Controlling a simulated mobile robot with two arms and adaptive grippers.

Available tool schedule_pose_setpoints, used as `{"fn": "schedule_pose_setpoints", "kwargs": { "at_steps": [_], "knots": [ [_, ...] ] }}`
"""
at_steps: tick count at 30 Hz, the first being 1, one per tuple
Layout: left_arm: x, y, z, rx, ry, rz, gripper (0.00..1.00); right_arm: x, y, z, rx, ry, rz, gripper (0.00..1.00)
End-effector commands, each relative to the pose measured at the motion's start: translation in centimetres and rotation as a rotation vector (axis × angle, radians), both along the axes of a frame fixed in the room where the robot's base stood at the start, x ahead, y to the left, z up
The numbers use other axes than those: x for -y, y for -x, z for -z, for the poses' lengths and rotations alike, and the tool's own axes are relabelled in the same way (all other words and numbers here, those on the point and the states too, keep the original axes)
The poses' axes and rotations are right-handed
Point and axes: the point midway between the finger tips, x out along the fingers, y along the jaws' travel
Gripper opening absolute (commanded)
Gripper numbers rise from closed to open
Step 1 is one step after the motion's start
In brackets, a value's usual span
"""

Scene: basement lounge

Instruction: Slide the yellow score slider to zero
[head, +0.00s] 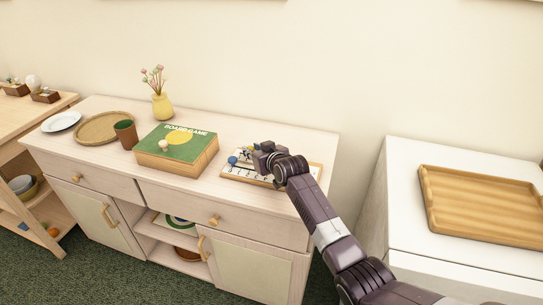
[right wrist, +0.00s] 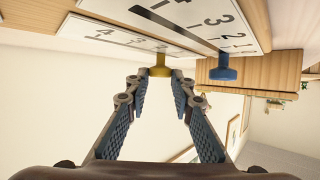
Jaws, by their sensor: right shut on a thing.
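The score board (head: 238,177) lies on the cabinet top, a wooden board with white numbered scales and dark slots. In the right wrist view, the yellow score slider (right wrist: 160,70) is a round knob at the slot of one white scale (right wrist: 95,33). A blue slider (right wrist: 222,73) sits on the other scale, near its low numbers; it also shows in the head view (head: 232,160). My right gripper (head: 258,153) reaches over the board, its fingers (right wrist: 159,86) shut on the yellow slider from both sides. The number beside the yellow slider is too small to read. My left gripper is out of view.
A wooden tray (head: 485,208) lies on the white unit at right.

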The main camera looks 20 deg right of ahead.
Motion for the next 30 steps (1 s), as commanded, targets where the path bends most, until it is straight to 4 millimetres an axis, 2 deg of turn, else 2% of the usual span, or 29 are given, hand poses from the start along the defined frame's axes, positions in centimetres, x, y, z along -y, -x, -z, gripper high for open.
{"fn": "schedule_pose_setpoints", "kwargs": {
  "at_steps": [3, 6, 17, 18, 22, 30],
  "knots": [
    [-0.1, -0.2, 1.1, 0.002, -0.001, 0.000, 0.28, -2.0, -1.4, 0.3, 0.001, -0.001, 0.000, 0.00],
    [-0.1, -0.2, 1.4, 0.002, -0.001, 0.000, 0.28, -2.8, -2.0, 0.2, 0.001, 0.000, 0.000, 0.00],
    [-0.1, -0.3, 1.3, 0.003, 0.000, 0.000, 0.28, -3.3, -2.2, -0.1, 0.002, 0.000, -0.001, 0.00],
    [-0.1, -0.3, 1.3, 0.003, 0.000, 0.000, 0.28, -3.3, -2.2, -0.1, 0.003, 0.000, -0.001, 0.24],
    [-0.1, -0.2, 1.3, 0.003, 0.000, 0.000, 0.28, -3.3, -2.2, -0.1, 0.002, 0.000, -0.001, 0.39],
    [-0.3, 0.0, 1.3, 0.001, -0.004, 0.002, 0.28, -3.2, -2.1, 0.0, 0.000, 0.001, 0.000, 0.40]
  ]
}}
